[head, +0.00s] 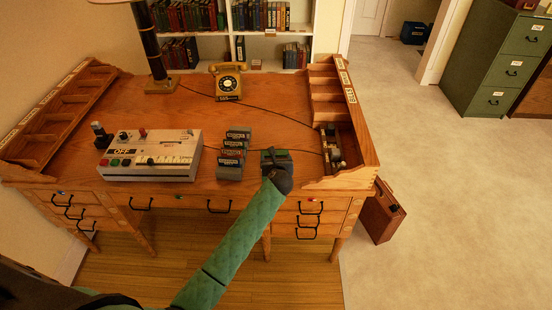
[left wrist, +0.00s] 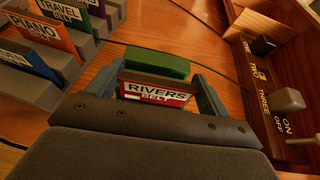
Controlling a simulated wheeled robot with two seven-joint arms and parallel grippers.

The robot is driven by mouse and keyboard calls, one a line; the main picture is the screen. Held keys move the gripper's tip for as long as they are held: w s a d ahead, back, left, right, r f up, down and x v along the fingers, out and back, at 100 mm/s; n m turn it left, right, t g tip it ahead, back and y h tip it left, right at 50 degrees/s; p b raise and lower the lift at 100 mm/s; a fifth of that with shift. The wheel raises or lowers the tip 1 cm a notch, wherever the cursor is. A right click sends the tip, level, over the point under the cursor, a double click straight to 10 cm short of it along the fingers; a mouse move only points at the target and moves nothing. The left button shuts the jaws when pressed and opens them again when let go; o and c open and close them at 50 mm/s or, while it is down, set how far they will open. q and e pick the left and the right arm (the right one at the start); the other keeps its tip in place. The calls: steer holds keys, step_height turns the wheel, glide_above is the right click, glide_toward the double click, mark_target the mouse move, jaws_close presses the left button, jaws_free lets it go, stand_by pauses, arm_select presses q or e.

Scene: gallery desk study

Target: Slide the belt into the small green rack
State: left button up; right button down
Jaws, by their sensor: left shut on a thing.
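The belt (left wrist: 155,90) is a small dark cartridge with a red label reading RIVERS BELT. My left gripper (left wrist: 160,92) is shut on it, one grey-blue finger on each side. A green block (left wrist: 157,63), which looks like the small green rack, is just beyond the belt in the left wrist view. I cannot tell whether they touch. In the head view the left gripper (head: 277,172) is over the right part of the desk, beside a dark green shape (head: 275,155), and mostly hides the belt. The right gripper is not in view.
A grey rack (head: 231,170) with several labelled cartridges stands to the left of the gripper. A pale machine marked OFF (head: 150,170) is farther left. A compartment with switches (head: 333,150) is on the right. A cord crosses the desk; the telephone (head: 228,82) is behind.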

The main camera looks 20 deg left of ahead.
arm_select(q)
steer(key=shift+f, duration=0.1)
steer(key=o, duration=0.7)
steer(key=shift+o, duration=1.2)
